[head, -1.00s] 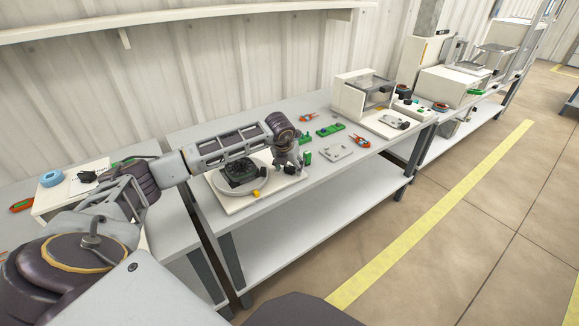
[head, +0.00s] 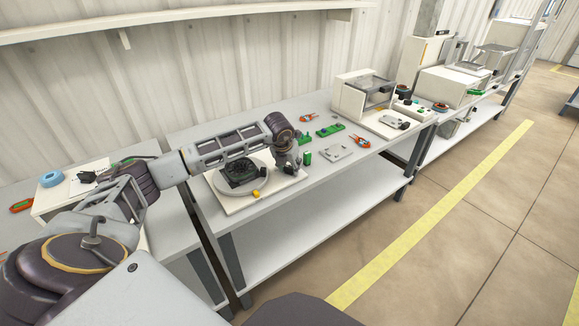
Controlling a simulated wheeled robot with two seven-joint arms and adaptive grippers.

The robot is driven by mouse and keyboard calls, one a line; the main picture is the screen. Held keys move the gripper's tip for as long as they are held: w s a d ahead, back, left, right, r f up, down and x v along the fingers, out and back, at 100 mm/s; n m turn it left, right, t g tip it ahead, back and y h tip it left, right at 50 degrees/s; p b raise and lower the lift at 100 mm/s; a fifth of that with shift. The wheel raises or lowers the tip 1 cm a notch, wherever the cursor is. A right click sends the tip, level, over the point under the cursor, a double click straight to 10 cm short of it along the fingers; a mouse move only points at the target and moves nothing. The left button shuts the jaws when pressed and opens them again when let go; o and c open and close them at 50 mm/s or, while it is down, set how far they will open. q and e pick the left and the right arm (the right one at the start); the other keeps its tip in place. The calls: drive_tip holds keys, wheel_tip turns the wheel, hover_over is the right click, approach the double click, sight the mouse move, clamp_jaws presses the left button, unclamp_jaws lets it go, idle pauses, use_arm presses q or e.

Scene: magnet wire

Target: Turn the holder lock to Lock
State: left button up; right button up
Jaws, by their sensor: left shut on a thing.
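A white board (head: 228,206) lies on the middle bench. It carries a black holder-like device (head: 240,172) on a round grey plate (head: 262,160), with a small yellow part (head: 257,194) at its front. My left gripper (head: 289,166) is over the right end of the board, fingers down, shut on a small dark part there. The gripper hides most of that part, and I cannot tell whether it is the holder lock. No Lock marking is readable at this size. My right gripper is not in view.
A green cylinder (head: 307,158) stands just right of the gripper. Green blocks (head: 330,130), a flat grey plate (head: 336,152) and orange-handled tools (head: 359,141) lie farther right. A white machine (head: 352,97) stands at the bench's back right.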

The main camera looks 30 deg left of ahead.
use_arm(q)
drive_tip(key=shift+m, duration=0.3)
drive_tip(key=shift+w+a+r+m+h, duration=0.1)
drive_tip(key=shift+m+h, duration=0.55)
drive_tip(key=shift+m, duration=0.9)
drive_tip(key=shift+a+m+h, duration=0.1)
drive_tip(key=shift+m+h, duration=0.55)
drive_tip(key=shift+m, duration=0.9)
drive_tip(key=shift+m+g+h, duration=0.45)
drive_tip(key=shift+m+h, duration=0.05)
drive_tip(key=shift+m, duration=1.15)
drive_tip(key=shift+m+g+h, duration=0.45)
drive_tip(key=shift+m+h, duration=0.05)
drive_tip(key=shift+m, duration=1.15)
drive_tip(key=o, duration=1)
drive_tip(key=shift+v, duration=5.95)
drive_tip(key=shift+w+a, duration=0.1)
drive_tip(key=shift+w, duration=0.05)
